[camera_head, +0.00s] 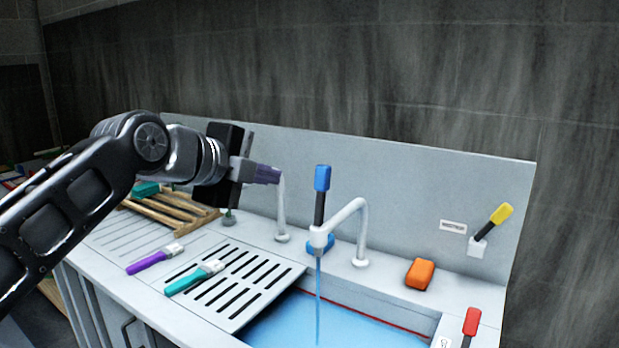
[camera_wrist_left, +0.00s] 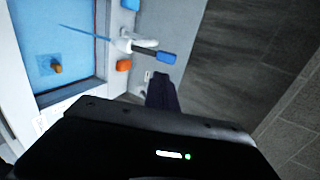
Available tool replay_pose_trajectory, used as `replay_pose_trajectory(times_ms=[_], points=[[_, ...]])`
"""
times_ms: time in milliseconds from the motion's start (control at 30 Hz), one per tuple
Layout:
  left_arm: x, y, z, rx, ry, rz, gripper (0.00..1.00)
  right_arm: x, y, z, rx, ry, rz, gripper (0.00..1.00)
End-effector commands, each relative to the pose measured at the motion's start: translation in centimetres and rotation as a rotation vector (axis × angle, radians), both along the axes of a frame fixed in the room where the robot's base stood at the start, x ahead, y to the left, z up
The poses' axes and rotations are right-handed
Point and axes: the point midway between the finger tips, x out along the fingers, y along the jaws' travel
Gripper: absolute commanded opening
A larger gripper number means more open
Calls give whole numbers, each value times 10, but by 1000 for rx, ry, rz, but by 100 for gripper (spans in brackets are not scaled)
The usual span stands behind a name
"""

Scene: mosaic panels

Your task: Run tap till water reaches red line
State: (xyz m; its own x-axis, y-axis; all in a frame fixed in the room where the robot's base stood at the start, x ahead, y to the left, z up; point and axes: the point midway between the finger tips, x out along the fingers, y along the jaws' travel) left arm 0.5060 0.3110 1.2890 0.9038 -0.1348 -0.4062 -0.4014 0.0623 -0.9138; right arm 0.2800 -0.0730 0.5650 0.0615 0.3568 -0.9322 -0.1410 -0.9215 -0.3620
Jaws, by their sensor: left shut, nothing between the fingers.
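A white tap (camera_head: 350,208) with a raised blue-handled lever (camera_head: 322,179) pours a thin blue stream (camera_head: 319,295) into the basin. Blue water (camera_head: 290,325) fills part of the basin; a thin red line (camera_head: 400,323) runs along its back wall, close above the water's edge. In the left wrist view the blue handle (camera_wrist_left: 167,57) and the water (camera_wrist_left: 50,30) also show. My left gripper (camera_head: 268,174) is shut and empty, raised left of the blue lever and apart from it. Its fingers show dark in the wrist view (camera_wrist_left: 162,92). My right gripper is out of view.
A second white spout (camera_head: 281,212) stands just below my left gripper. An orange block (camera_head: 420,273), a yellow-handled lever (camera_head: 501,214) and a red-handled one (camera_head: 471,322) are on the right. Purple (camera_head: 150,260) and teal (camera_head: 190,280) brushes lie on the drainer near a wooden rack (camera_head: 180,212).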

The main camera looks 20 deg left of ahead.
Motion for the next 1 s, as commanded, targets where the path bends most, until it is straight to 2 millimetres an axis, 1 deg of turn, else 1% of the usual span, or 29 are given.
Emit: replay_pose_trajectory(times_ms=[267,467,567,667,900,967,1000], points=[[1,0,-1,-1,0,2,0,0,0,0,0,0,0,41],[12,-2,-5,-2,1,2,0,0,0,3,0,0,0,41],[24,-4,-10,-2,2,1,0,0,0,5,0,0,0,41],[40,-6,-17,-1,3,1,0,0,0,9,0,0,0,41],[84,-13,-37,-1,4,1,0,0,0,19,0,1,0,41],[95,-14,-42,-2,3,2,0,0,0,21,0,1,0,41],[102,-15,-40,-2,2,2,0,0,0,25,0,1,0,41]])
